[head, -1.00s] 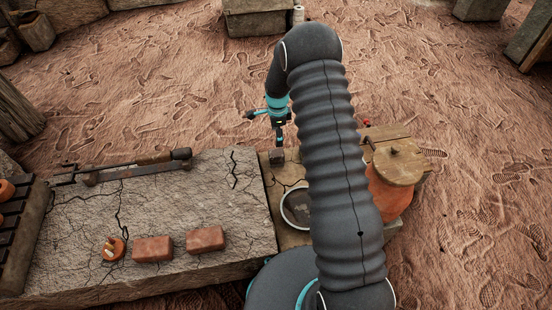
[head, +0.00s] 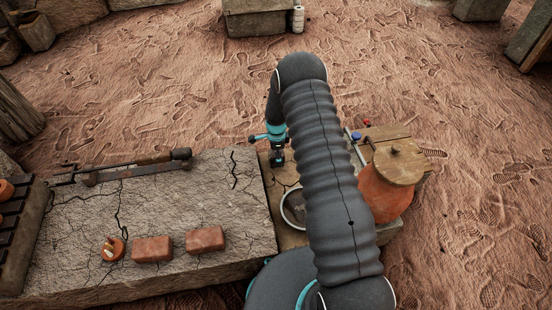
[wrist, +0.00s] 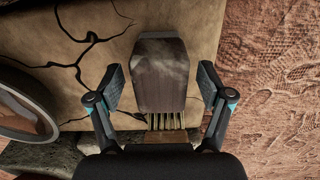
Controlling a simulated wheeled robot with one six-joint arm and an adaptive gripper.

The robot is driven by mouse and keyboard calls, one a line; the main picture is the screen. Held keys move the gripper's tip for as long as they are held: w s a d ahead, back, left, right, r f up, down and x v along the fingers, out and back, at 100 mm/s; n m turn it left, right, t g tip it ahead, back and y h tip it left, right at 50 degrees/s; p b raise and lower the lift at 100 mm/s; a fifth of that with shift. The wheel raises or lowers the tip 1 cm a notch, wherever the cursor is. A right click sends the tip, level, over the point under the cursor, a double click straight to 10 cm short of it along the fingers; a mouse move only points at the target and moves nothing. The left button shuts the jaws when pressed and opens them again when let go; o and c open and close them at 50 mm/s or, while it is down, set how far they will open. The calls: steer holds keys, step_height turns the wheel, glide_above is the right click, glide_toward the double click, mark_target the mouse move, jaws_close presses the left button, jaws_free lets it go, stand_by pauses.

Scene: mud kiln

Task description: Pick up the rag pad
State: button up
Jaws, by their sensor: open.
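A dark grey-brown block with a paler, slanted end, which I take to be the rag pad (wrist: 160,88), lies on the cracked tan slab (wrist: 200,20) in the wrist view. My gripper (wrist: 163,84) is open, one finger on each side of the pad, with a visible gap on both sides. In the head view my gripper (head: 277,160) is low over the slab beside the stone bench, and hides the pad there.
A round pan (head: 293,207) stands near, partly behind my arm. An orange lidded jar (head: 386,192) is at right. The stone bench (head: 150,205) holds bricks and tongs.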

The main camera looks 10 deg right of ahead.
steer(key=shift+f, duration=0.2)
steer(key=shift+c, duration=0.2)
steer(key=c, duration=1.2)
steer(key=shift+r, duration=0.1)
steer(key=shift+c, duration=0.2)
steer(key=shift+r, duration=0.55)
steer(key=r, duration=0.2)
steer(key=d+r, duration=0.1)
steer(key=shift+s+d+r, duration=0.1)
steer(key=shift+r, duration=0.25)
steer(key=s+d+r, duration=0.1)
steer(key=d+r, duration=0.1)
steer(key=d, duration=0.1)
steer(key=s+d+r, duration=0.1)
steer(key=d+r, duration=0.1)
steer(key=d, duration=0.1)
steer(key=s+d+r, duration=0.1)
steer(key=d+r, duration=0.1)
steer(key=d, duration=0.2)
